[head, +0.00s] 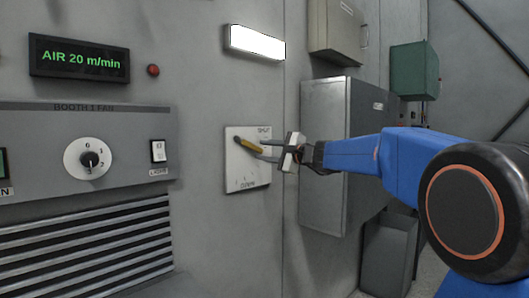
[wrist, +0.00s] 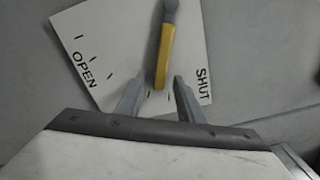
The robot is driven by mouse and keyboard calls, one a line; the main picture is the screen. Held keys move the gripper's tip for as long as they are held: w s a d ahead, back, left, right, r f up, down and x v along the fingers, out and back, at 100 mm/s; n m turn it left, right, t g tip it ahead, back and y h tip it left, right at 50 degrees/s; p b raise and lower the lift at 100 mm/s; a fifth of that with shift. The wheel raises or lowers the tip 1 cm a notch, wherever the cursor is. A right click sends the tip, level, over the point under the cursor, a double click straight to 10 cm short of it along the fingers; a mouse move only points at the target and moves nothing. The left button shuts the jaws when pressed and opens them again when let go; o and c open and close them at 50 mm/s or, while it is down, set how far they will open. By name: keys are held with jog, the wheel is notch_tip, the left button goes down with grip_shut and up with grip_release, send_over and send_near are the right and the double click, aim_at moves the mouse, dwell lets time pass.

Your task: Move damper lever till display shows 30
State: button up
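The display (head: 79,60) on the wall reads "AIR 20 m/min" in green. The damper lever (head: 250,146) has a yellow handle and sits on a white plate (head: 240,178) marked SHUT at the top and OPEN at the bottom. It slopes down to the right from its pivot. In the wrist view the lever (wrist: 165,54) points toward my gripper, nearer SHUT than OPEN. My gripper (wrist: 162,80) is open, its two fingertips on either side of the handle's end, with a gap visible on each side. My gripper (head: 261,150) reaches the plate from the right in the head view.
A fan panel (head: 130,118) with a round dial (head: 88,159) and a lamps switch (head: 158,151) is on the left, above a slatted vent (head: 90,245). A grey cabinet (head: 322,150) stands right of the plate. A lit lamp (head: 256,43) is above.

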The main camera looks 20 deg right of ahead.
jog(key=shift+w+a, duration=0.15)
grip_shut()
jog(key=shift+s+a+f+m, duration=0.2)
jog(key=shift+a+f+m, duration=0.15)
jog(key=shift+f+m, duration=0.4)
jog(key=shift+s+a+f+m, duration=0.25)
jog(key=shift+f+m, duration=0.25)
jog(key=shift+m, duration=0.35)
grip_release()
jog(key=v, duration=1.7)
